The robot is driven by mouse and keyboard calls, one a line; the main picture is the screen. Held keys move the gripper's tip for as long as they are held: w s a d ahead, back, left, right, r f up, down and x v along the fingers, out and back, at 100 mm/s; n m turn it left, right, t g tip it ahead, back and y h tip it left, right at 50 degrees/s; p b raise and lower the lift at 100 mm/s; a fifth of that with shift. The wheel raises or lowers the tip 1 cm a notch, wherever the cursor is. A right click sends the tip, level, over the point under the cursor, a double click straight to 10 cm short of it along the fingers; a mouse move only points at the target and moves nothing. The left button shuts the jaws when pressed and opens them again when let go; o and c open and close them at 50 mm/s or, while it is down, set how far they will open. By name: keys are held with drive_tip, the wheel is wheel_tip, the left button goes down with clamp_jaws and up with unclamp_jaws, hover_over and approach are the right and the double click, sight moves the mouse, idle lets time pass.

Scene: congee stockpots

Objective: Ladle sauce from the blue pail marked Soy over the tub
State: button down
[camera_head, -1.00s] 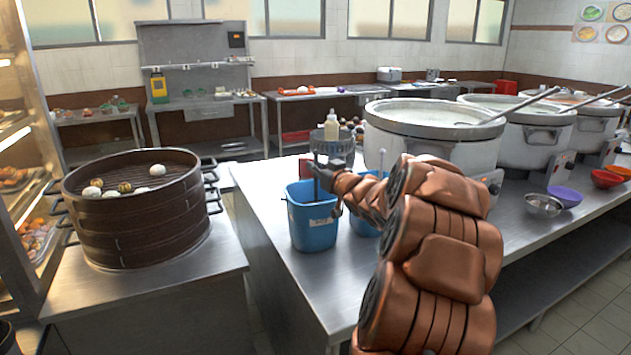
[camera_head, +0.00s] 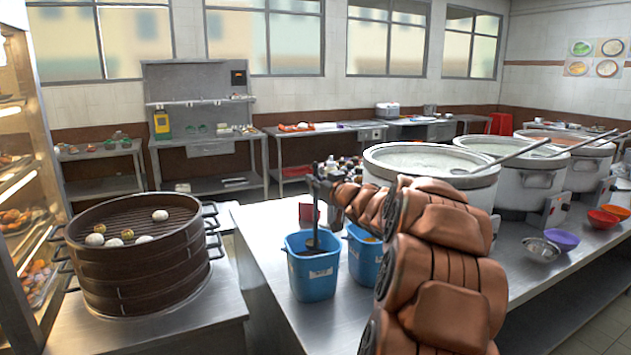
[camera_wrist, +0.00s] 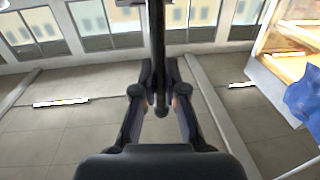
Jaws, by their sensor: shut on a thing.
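The label writing is too small to read. My gripper (camera_head: 318,186) is above the left pail; it also shows in the wrist view (camera_wrist: 161,100), its fingers closed around a dark rod. In the head view this ladle handle (camera_head: 316,222) runs down into the left pail. The ladle's bowl and the sauce level are not clear. I cannot tell which container is the tub.
Large stockpots (camera_head: 430,165) line the counter behind my arm. A metal bowl (camera_head: 541,250), purple bowl (camera_head: 561,239) and orange bowl (camera_head: 603,219) sit at the right. A bamboo-style steamer (camera_head: 140,270) with several buns stands left, across a gap. A red container (camera_head: 308,213) is behind the pails.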

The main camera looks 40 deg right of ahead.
drive_tip(key=shift+r+p, duration=3.6)
drive_tip(key=shift+f, duration=0.1)
